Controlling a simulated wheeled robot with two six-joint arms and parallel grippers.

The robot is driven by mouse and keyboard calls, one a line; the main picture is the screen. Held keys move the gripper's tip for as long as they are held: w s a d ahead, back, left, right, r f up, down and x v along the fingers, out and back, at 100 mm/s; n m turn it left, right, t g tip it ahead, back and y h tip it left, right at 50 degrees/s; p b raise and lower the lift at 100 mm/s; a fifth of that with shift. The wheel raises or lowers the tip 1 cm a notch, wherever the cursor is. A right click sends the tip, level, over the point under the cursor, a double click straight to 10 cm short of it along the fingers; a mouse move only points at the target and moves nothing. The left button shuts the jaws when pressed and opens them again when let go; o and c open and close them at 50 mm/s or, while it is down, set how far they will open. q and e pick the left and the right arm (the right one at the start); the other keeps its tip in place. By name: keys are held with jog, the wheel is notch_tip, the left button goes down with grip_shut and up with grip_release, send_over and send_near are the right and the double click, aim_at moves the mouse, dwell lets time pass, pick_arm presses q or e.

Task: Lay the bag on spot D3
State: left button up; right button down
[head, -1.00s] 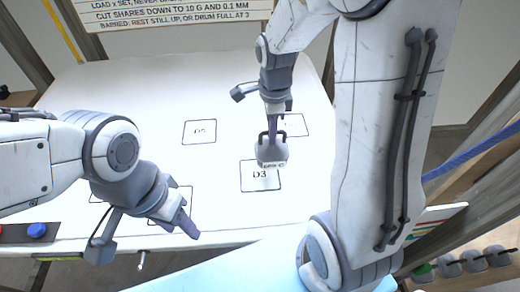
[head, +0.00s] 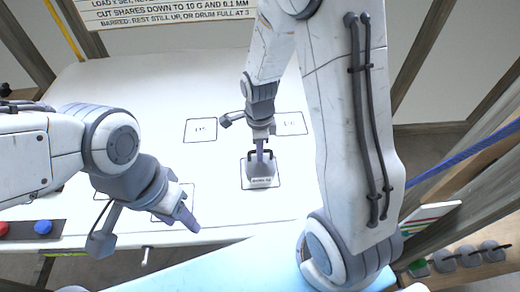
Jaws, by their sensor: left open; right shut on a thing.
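The bag (head: 261,170) is a small grey block-like thing with a dark handle and a pale label at its lower edge. It is over the outlined spot D3 (head: 246,187) on the white table and covers the spot's lettering. I cannot tell whether it touches the table. My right gripper (head: 260,152) comes down from above and is shut on the bag's handle. My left gripper (head: 188,218) is open and empty at the lower left, above another outlined spot.
Spot D5 (head: 200,130) is bare behind and left of the bag. Another outlined spot (head: 291,124) lies behind and right. A red button (head: 3,228) and a blue button (head: 43,227) sit at the left front. Several grey weights (head: 467,256) stand at the right. A sign (head: 165,10) hangs behind.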

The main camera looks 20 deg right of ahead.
jog(key=c, duration=0.8)
grip_release()
jog(key=shift+f, duration=0.1)
jog(key=shift+c, duration=0.2)
jog(key=shift+r, duration=0.2)
notch_tip(320, 180, up, 12)
jog(key=b, duration=0.1)
jog(key=s+a+n, duration=0.6)
jog(key=s+n, duration=0.3)
jog(key=n, duration=0.5)
jog(key=s+a+n+y, duration=0.1)
jog(key=s+a+n, duration=0.5)
jog(key=n, duration=0.8)
jog(key=s, duration=0.3)
jog(key=shift+s+a+n, duration=0.25)
jog(key=shift+s+n, duration=0.05)
jog(key=shift+s, duration=0.05)
